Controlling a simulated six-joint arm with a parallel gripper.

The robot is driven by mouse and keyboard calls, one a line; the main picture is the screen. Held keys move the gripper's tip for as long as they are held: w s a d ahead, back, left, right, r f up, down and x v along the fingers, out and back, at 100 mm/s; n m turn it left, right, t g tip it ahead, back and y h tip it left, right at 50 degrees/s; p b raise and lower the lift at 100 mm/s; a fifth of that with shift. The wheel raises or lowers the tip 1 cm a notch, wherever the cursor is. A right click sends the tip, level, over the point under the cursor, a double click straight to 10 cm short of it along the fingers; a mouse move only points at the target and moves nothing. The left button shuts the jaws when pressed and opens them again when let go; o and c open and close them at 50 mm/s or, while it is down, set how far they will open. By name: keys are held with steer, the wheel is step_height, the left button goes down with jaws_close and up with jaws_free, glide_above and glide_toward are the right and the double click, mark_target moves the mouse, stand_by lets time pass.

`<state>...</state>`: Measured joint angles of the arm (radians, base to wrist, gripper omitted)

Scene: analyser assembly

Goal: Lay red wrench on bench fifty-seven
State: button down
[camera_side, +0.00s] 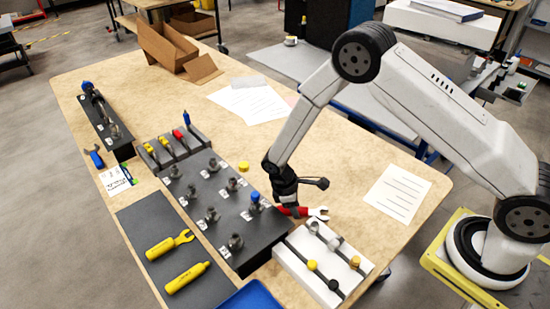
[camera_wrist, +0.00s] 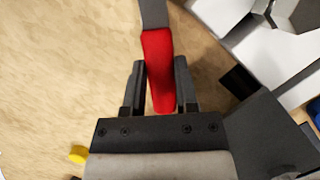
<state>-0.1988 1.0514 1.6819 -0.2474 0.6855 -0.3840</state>
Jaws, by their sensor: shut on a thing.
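The red wrench (camera_side: 299,211) has a red handle and a grey metal head. In the wrist view its red handle (camera_wrist: 158,70) stands between the two dark fingers, and its grey shaft runs off the top edge. My gripper (camera_side: 283,198) is shut on the handle; its fingers also show in the wrist view (camera_wrist: 160,85). In the side view the wrench is low over the wooden bench (camera_side: 345,195), between the black fitting plate and the white block. I cannot tell whether it touches the bench. No number fifty-seven is readable on the bench.
The black plate (camera_side: 222,222) with several upright fittings is left of the wrench. The white block (camera_side: 310,280) with capped hoses is in front. A yellow cap (camera_side: 243,167) lies behind the gripper. Papers (camera_side: 398,194) lie at right. Bare wood lies behind and right of the wrench.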

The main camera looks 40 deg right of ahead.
steer(key=shift+f, duration=0.4)
stand_by(0.4)
steer(key=shift+c, duration=1.5)
jaws_free()
steer(key=shift+r, duration=0.15)
steer(key=shift+v, duration=3.8)
